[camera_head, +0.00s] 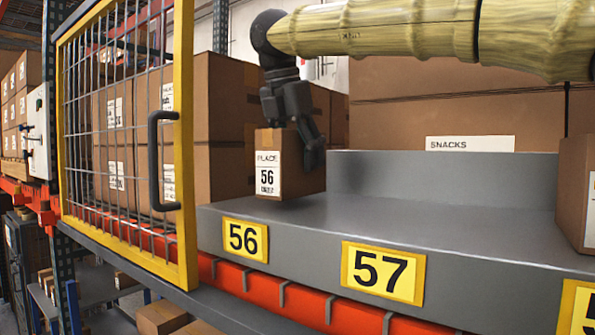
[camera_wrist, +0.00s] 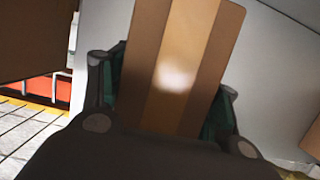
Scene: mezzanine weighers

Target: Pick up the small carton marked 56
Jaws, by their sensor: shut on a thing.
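The small carton marked 56 (camera_head: 267,180) is a brown box with a white label, at the left end of the grey shelf in the head view. My gripper (camera_head: 290,130) comes down from above and is shut on it. In the head view the carton's base is close to the shelf top, and I cannot tell whether it touches. The yellow plate marked 56 (camera_head: 245,239) is on the shelf front below the carton.
A yellow-framed mesh gate (camera_head: 186,150) with a black handle stands just left of the carton. Large brown cartons (camera_head: 225,110) stand behind. Another carton (camera_head: 575,190) is at the right edge. The grey shelf (camera_head: 420,215) is clear between them, with a raised step behind.

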